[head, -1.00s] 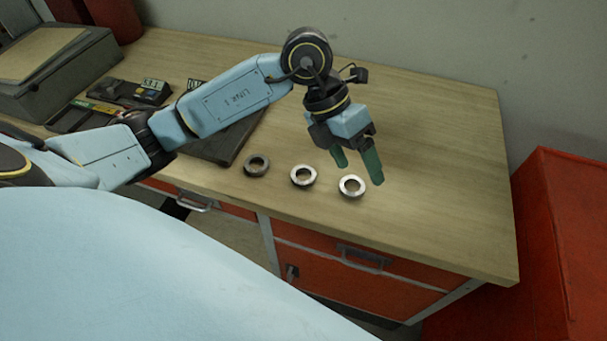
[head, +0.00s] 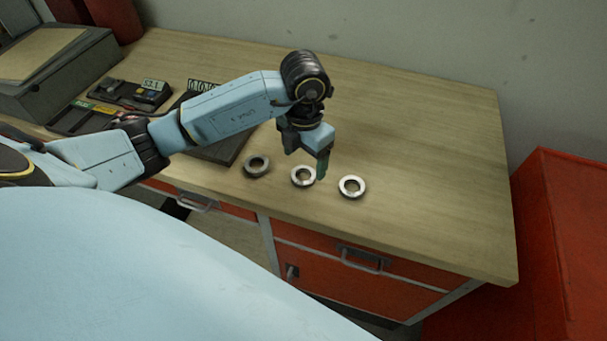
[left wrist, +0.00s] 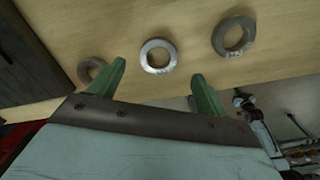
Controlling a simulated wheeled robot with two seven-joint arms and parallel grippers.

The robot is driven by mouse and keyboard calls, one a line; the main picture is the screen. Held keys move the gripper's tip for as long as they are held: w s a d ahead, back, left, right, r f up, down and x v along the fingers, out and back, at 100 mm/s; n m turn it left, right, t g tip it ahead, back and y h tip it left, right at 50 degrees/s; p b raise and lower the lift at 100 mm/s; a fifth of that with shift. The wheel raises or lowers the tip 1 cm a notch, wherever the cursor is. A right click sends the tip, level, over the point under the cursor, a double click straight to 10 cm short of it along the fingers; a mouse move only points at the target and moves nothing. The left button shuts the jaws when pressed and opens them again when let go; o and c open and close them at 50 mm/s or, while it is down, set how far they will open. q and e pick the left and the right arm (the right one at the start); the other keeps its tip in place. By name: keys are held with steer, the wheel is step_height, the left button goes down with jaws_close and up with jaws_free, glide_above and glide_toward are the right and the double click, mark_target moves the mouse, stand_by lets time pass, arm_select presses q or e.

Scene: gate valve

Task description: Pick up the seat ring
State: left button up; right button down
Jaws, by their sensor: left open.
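Three metal rings lie flat in a row near the front of the bench: a darker grey one (head: 257,166), a bright middle one (head: 301,177) and a bright right one (head: 352,187). I cannot tell by looks which is the seat ring. My left gripper (head: 321,175) points down just above and beside the middle ring, hiding part of its right side. In the left wrist view its green fingers are apart and empty, with the middle ring (left wrist: 158,56) beyond the gap. The left ring (left wrist: 90,68) is partly behind one finger; the right ring (left wrist: 233,35) is clear. My right gripper is not seen.
The wooden bench (head: 430,180) has free room to the right and behind the rings. A dark tray (head: 225,150) lies behind my left arm. A grey case (head: 50,75) stands at the far left. A red cabinet (head: 565,230) stands at the right.

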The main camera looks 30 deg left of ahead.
mark_target(304, 174)
arm_select(q)
step_height(304, 174, down, 5)
steer(key=shift+a+r+p, duration=0.1)
steer(key=shift+p, duration=0.2)
steer(key=c, duration=1.2)
